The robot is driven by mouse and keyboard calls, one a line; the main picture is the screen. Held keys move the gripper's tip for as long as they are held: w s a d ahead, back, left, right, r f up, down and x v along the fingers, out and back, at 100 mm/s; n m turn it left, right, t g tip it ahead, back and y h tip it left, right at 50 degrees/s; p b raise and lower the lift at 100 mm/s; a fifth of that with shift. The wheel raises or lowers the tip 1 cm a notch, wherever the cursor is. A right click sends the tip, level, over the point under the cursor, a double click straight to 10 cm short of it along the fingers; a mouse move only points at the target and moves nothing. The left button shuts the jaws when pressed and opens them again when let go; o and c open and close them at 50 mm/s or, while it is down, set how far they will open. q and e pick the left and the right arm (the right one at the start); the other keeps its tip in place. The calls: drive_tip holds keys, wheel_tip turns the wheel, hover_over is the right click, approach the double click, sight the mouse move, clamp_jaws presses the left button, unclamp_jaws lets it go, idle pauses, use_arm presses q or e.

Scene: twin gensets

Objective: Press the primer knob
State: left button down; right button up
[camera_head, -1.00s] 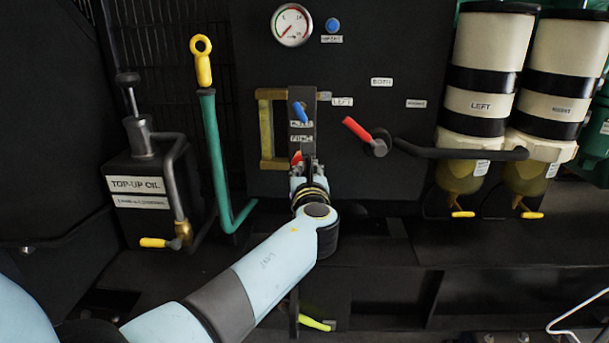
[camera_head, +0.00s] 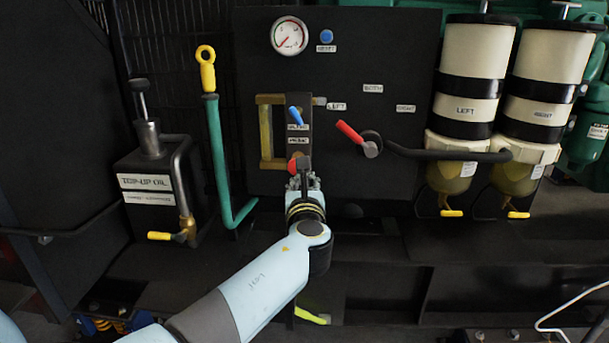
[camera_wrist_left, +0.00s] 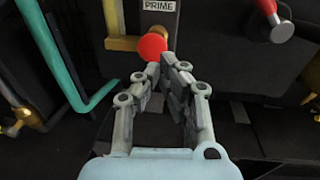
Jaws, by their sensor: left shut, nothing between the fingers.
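The primer knob is a round red knob (camera_wrist_left: 152,46) below a label reading PRIME (camera_wrist_left: 158,5) in the left wrist view. In the head view the red knob (camera_head: 299,163) shows just above my left gripper (camera_head: 303,182), on the front of the dark panel. My left gripper (camera_wrist_left: 165,66) is shut and empty, with its fingertips at the lower edge of the knob. I cannot tell whether they touch it. My right gripper is not in view.
A blue lever (camera_head: 296,116) sits above the knob and a red-handled lever (camera_head: 351,132) to its right. Two filters (camera_head: 470,75) hang right. A gauge (camera_head: 289,36) is above.

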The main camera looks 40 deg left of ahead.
use_arm(q)
drive_tip(key=v, duration=0.7)
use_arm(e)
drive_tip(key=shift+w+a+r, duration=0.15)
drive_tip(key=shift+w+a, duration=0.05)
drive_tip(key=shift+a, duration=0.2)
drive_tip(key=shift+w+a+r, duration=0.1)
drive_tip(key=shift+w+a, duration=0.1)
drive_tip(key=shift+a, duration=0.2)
use_arm(q)
drive_tip(key=shift+s+d, duration=0.15)
